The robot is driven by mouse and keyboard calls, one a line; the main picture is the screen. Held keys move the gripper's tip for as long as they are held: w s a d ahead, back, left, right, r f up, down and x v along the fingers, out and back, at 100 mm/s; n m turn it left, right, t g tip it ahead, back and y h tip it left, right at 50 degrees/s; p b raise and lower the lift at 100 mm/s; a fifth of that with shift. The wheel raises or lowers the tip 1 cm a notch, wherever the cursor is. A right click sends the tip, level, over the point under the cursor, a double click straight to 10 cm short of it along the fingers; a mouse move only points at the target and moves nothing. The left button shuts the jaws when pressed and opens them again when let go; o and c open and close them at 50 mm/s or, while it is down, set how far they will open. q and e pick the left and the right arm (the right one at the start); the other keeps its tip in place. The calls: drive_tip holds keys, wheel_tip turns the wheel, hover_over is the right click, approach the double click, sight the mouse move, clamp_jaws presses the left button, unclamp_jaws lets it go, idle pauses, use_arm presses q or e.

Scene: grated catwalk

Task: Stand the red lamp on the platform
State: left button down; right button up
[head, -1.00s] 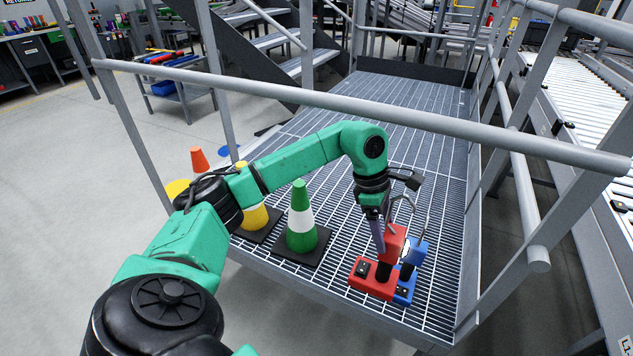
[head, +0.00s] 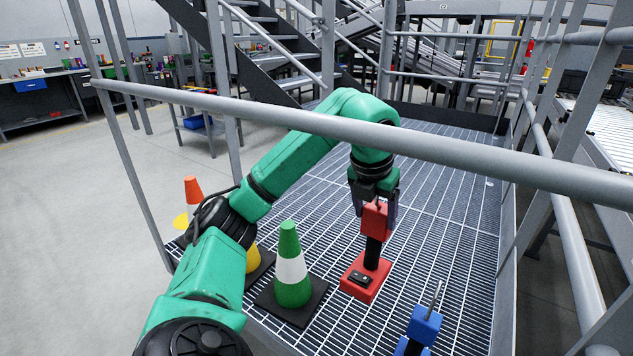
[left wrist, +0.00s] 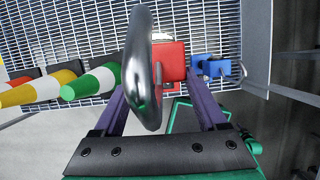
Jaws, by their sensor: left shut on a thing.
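The red lamp (head: 366,281) has a square red base with a black switch, a black stem and a red head, and it is upright. My left gripper (head: 375,214) is shut on its red head from above. In the left wrist view the red head (left wrist: 173,62) shows between the fingers, behind a large metal hook that hides part of it. The lamp is over the grated platform (head: 440,190); I cannot tell whether its base touches the grating. My right gripper is out of view.
A blue lamp (head: 424,325) stands to the front right of the red lamp. A green and white cone (head: 291,270) stands on a black base to its left, with a yellow cone (head: 252,258) beyond. A grey handrail (head: 440,150) crosses above. The grating behind is clear.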

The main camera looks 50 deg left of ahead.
use_arm(q)
drive_tip(key=shift+a, duration=0.1)
drive_tip(key=b, duration=0.4)
hover_over(364, 273)
drive_tip(key=x, duration=0.3)
drive_tip(key=s+x, duration=0.1)
drive_tip(key=x, duration=0.3)
drive_tip(key=shift+s+f, duration=0.15)
drive_tip(key=shift+s, duration=0.05)
wheel_tip(364, 273, down, 12)
drive_tip(key=b, duration=0.3)
drive_tip(key=shift+f, duration=0.2)
drive_tip(key=shift+w+f, duration=0.1)
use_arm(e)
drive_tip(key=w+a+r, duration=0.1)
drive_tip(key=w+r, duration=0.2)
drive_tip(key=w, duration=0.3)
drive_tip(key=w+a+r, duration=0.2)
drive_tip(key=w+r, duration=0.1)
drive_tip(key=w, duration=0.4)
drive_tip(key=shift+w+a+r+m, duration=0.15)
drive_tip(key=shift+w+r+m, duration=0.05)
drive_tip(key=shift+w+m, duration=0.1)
use_arm(q)
drive_tip(key=shift+f, duration=0.1)
unclamp_jaws()
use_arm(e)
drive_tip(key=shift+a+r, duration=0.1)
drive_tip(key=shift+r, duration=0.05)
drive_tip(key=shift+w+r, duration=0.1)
